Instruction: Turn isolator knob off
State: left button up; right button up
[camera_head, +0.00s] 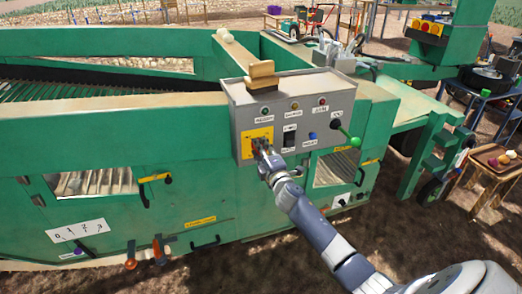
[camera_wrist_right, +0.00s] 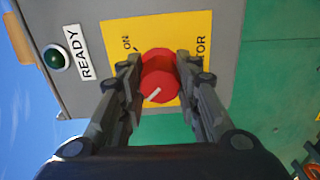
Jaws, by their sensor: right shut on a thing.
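The isolator knob is a red round knob (camera_wrist_right: 158,78) with a white pointer mark, on a yellow plate (camera_wrist_right: 190,30). In the wrist view the mark points to the lower left of the picture, and the word ON shows at the plate's upper left. In the head view the yellow plate (camera_head: 257,134) is at the lower left of the grey control box (camera_head: 310,88). My right gripper (camera_head: 262,150) is at the knob; in the wrist view its two fingers (camera_wrist_right: 159,85) are on either side of the knob, shut on it. The left gripper is not in view.
The control box carries a green READY lamp (camera_wrist_right: 54,58), other lamps and a green-ended lever (camera_head: 353,141). A wooden block (camera_head: 262,75) sits on top. The green machine (camera_head: 120,125) fills the left and middle. A small wooden table (camera_head: 490,175) stands at right.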

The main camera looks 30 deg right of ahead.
jog(key=shift+f+n, duration=0.1)
jog(key=shift+n, duration=0.2)
jog(key=o, duration=1.1)
jog(key=shift+s, duration=0.1)
jog(key=v, duration=1.1)
jog(key=shift+s+a, duration=0.2)
jog(key=shift+s, duration=0.2)
